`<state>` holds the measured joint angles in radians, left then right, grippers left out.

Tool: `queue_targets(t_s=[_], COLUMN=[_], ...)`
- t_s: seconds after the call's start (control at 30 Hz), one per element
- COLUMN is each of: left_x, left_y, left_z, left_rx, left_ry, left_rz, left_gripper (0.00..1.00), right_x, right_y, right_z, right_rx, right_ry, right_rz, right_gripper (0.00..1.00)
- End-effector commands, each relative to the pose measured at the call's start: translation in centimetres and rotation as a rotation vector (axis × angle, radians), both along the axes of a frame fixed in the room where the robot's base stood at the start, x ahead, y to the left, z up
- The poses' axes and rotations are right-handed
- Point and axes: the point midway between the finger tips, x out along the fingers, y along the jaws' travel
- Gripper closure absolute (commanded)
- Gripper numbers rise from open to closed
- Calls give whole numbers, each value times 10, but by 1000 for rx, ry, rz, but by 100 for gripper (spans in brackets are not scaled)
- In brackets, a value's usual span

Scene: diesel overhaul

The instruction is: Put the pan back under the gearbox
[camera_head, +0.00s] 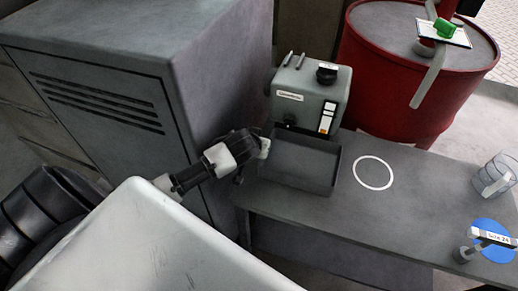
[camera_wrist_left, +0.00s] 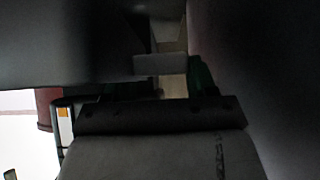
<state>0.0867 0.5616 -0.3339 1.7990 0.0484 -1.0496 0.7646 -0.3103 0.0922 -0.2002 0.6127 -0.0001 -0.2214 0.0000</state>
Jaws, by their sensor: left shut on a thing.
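The gearbox (camera_head: 313,88) is a grey box with a dark cap, two pins and an orange-and-white label, standing at the back of the bench. The pan (camera_head: 300,165) is a shallow dark grey tray in front of it, its far edge close to the gearbox's lower front. My left gripper (camera_head: 263,148) is at the pan's left rim and is shut on it. Whether the pan rests on the bench or is slightly raised is unclear. The left wrist view is dark and the grip is hard to make out there. My right gripper is not in view.
The grey bench (camera_head: 400,205) carries a white ring mark (camera_head: 373,172), a clear jar (camera_head: 495,174) and a blue disc (camera_head: 492,241) with a labelled tool at the right. A red drum (camera_head: 405,85) stands behind. A large grey cabinet (camera_head: 130,90) stands close on the left.

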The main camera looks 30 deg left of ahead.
Motion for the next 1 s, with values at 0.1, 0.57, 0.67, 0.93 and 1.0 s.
queue_targets(t_s=[0.1, 0.57, 0.67, 0.93, 1.0], left_x=[11, 14, 14, 13, 13], left_y=[11, 13, 13, 13, 14], left_z=[-8, -51, -51, -55, -55], left_rx=[1, -2, -2, 0, 0], left_ry=[-3, -2, -4, 0, 0], left_rz=[0, -4, -3, -3, -3], left_gripper=[100, 100, 100, 40, 29], right_x=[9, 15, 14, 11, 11], right_y=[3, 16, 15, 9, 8], right_z=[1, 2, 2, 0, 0], right_rx=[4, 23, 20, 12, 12], right_ry=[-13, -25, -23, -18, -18], right_rz=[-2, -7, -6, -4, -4], right_gripper=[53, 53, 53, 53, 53])
